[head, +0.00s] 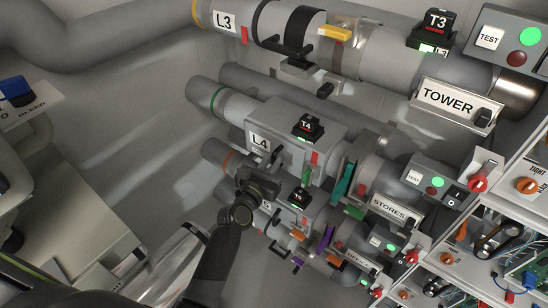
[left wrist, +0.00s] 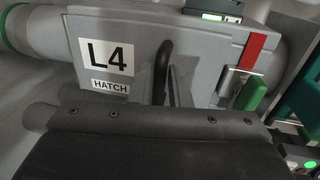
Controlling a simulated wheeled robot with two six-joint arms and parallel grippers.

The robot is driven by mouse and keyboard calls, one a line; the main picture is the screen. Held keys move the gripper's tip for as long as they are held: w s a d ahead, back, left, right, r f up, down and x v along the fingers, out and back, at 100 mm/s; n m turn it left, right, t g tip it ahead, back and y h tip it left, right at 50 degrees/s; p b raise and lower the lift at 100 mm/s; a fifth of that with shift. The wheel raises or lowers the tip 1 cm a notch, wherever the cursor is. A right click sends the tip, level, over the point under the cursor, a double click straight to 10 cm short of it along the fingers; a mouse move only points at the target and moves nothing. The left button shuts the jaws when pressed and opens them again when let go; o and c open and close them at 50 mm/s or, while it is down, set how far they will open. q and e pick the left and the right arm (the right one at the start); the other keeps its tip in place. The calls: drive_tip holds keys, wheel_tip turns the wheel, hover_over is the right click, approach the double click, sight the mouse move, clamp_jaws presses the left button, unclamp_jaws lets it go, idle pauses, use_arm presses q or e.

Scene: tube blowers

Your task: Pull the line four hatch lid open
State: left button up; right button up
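The line four hatch lid (head: 283,137) is a grey panel on the pipe, with an L4 label; it looks closed. In the left wrist view the lid (left wrist: 205,62) fills the upper middle, with L4 and HATCH labels. Its black loop handle (left wrist: 164,60) stands out from it. My left gripper (head: 268,172) is at the handle. Its two narrow fingers (left wrist: 168,85) lie close on either side of the bar and appear shut on it; the lower part of the handle is hidden. A green-gripped latch (left wrist: 247,90) sits right of the lid, beside a red stripe. My right gripper is not seen.
A black T4 display (head: 308,127) sits on top of the housing. The L3 pipe (head: 240,22) runs above, with its own black handle. More pipes and small coloured levers crowd below my gripper. The STORES control box (head: 425,185) stands to the right.

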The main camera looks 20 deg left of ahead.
use_arm(q)
drive_tip(key=shift+w+d, duration=0.1)
drive_tip(key=shift+w, duration=0.6)
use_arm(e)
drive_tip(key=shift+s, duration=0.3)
use_arm(q)
drive_tip(key=shift+c, duration=0.5)
clamp_jaws()
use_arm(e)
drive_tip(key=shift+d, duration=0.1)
use_arm(q)
drive_tip(key=shift+s, duration=0.1)
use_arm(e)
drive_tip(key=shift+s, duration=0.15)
